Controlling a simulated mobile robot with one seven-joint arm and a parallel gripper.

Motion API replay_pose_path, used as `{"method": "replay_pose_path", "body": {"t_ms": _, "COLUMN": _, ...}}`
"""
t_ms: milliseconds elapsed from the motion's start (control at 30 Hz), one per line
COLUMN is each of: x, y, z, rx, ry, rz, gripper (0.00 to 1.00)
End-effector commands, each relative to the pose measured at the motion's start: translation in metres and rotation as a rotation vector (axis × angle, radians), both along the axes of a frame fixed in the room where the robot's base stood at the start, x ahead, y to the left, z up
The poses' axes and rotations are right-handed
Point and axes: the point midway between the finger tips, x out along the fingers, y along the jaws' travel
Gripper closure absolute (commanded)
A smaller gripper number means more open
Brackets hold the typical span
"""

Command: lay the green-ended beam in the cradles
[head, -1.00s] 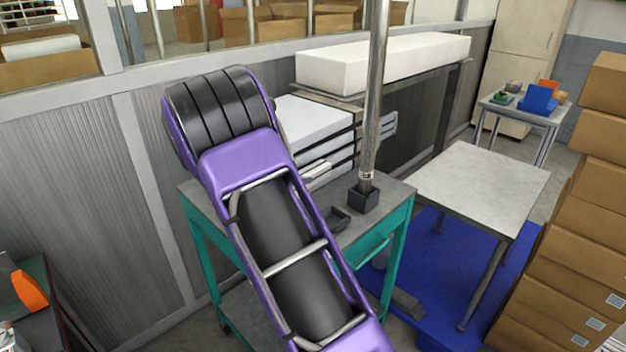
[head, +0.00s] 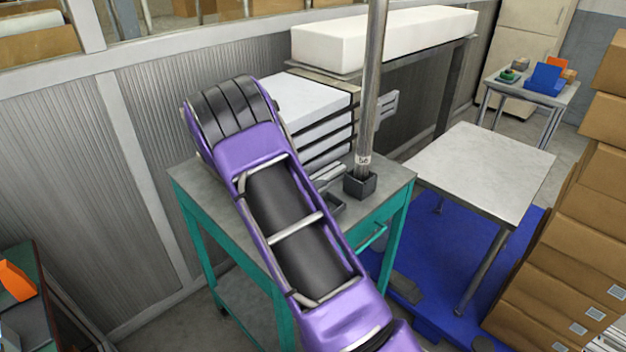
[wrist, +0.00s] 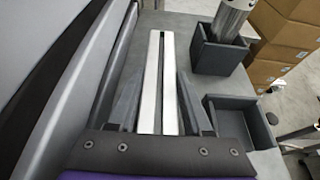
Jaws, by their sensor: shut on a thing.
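My gripper (wrist: 159,85) points away over the grey top of a green-legged cart (wrist: 186,22). Its two long pale fingers lie side by side with a narrow dark gap. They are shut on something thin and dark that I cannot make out. In the head view the fingers (head: 328,176) show in part behind my purple arm, close to the pole's dark socket. I see no green-ended beam and no cradles that I can tell for sure.
A metal pole (head: 371,90) stands in a dark socket (head: 360,184) on the cart, with a small dark tray (wrist: 238,118) beside it. White slabs (head: 305,100) are stacked behind. A bare grey table (head: 482,170) and cartons (head: 560,235) stand at right.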

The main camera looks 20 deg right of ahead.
Motion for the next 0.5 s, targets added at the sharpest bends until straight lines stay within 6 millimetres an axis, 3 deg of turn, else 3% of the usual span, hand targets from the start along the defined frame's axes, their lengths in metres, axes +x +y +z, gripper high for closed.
{"method": "replay_pose_path", "body": {"t_ms": 233, "x": 0.0004, "y": -0.0001, "z": -0.0015, "rx": -0.001, "ry": -0.001, "rz": 0.000, "gripper": 1.00}}
{"method": "replay_pose_path", "body": {"t_ms": 267, "x": 0.0001, "y": 0.0001, "z": -0.0014, "rx": 0.000, "ry": -0.001, "rz": 0.000, "gripper": 0.47}}
{"method": "replay_pose_path", "body": {"t_ms": 400, "x": 0.0001, "y": 0.0001, "z": -0.0009, "rx": 0.000, "ry": -0.001, "rz": 0.000, "gripper": 0.22}}
{"method": "replay_pose_path", "body": {"t_ms": 500, "x": 0.0001, "y": 0.0001, "z": -0.0009, "rx": 0.000, "ry": -0.001, "rz": 0.000, "gripper": 0.20}}
